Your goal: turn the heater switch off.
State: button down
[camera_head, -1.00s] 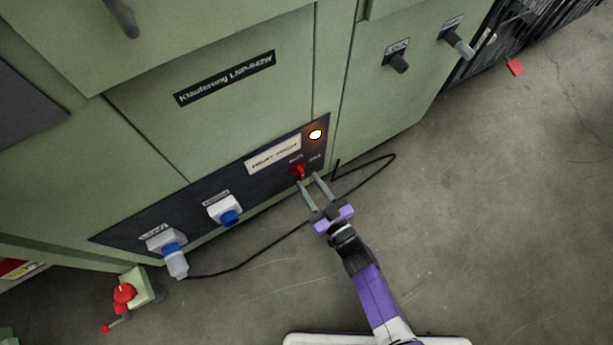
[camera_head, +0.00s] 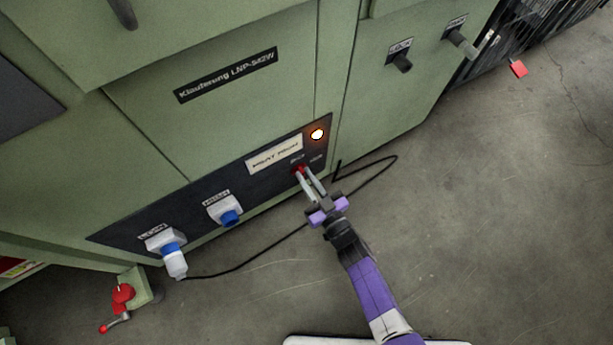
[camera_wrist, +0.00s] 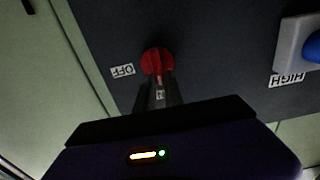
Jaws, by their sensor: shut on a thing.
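The heater switch (camera_head: 299,170) is a small red knob on the dark panel of the green machine. In the wrist view the red knob (camera_wrist: 157,62) shows at the fingertips, with an OFF label (camera_wrist: 122,70) to its left. My gripper (camera_head: 306,180) is at the panel with its fingers closed on the red knob; the wrist view shows the fingers (camera_wrist: 158,85) meeting it. The fingers hide part of the knob. An orange-white lamp (camera_head: 317,134) above the knob is lit.
A blue socket (camera_head: 230,217) and a plugged-in connector (camera_head: 174,260) sit left on the panel. A black cable (camera_head: 245,262) runs from the plug along the floor behind my gripper. A red-handled valve (camera_head: 123,293) stands at lower left.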

jog(key=m, duration=0.4)
jog(key=shift+w+d+m+p, duration=0.2)
jog(key=shift+d+m+p, duration=0.1)
jog(key=shift+p, duration=0.1)
jog(key=shift+w+d+f+m, duration=0.2)
jog(key=shift+f+m, duration=0.15)
jog(key=shift+m, duration=1.9)
jog(key=shift+w+d+f+m, duration=0.15)
jog(key=shift+f+m, duration=0.15)
jog(key=shift+m, duration=1.9)
jog(key=shift+w+d+f+m, duration=0.1)
jog(key=shift+d+f+m, duration=0.2)
jog(key=shift+m, duration=1.95)
jog(key=shift+a, duration=0.1)
jog(key=c, duration=1.4)
grip_release()
jog(key=shift+f, duration=0.1)
jog(key=shift+c, duration=0.2)
jog(key=shift+s, duration=0.1)
jog(key=shift+s, duration=0.1)
